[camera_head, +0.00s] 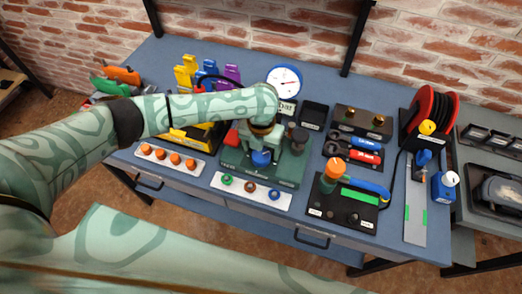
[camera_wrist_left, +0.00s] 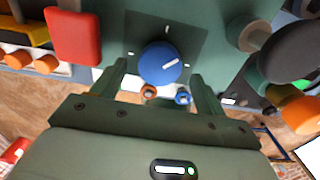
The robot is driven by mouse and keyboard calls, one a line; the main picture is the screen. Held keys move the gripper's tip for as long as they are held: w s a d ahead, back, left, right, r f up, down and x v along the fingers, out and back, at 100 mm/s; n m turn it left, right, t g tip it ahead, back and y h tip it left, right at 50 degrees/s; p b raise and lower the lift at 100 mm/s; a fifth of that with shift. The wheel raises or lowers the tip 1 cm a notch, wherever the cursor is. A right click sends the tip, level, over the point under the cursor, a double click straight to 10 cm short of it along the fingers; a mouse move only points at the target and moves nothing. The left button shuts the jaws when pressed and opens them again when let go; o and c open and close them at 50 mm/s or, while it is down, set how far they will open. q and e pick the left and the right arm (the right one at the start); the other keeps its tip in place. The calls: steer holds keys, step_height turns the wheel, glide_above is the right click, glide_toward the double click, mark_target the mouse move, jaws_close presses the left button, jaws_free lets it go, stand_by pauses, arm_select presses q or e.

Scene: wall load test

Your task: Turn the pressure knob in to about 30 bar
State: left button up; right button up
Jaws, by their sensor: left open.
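The blue pressure knob (camera_head: 261,158) with a white pointer line stands on the green test unit (camera_head: 285,172) in the middle of the bench. In the left wrist view the knob (camera_wrist_left: 160,64) shows whole, its line slanting up to the right. My left gripper (camera_head: 262,143) is open above the knob, its arm coming over from the left. In the wrist view its two fingers lie left and right of the knob's near side, apart from it. The round white gauge (camera_head: 284,79) stands behind; its scale is too small to read. My right gripper is not in view.
A red block (camera_wrist_left: 73,36) and a dark round knob (camera_wrist_left: 290,52) flank the blue knob. A white strip with coloured rings (camera_head: 250,191) lies in front. A black panel with an orange-topped tool (camera_head: 332,172) and a red reel (camera_head: 434,108) stand to the right.

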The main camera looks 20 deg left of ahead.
mark_target(261, 155)
arm_select(q)
step_height(261, 155, up, 14)
steer(key=p, duration=0.3)
steer(key=shift+f, duration=0.15)
stand_by(1.0)
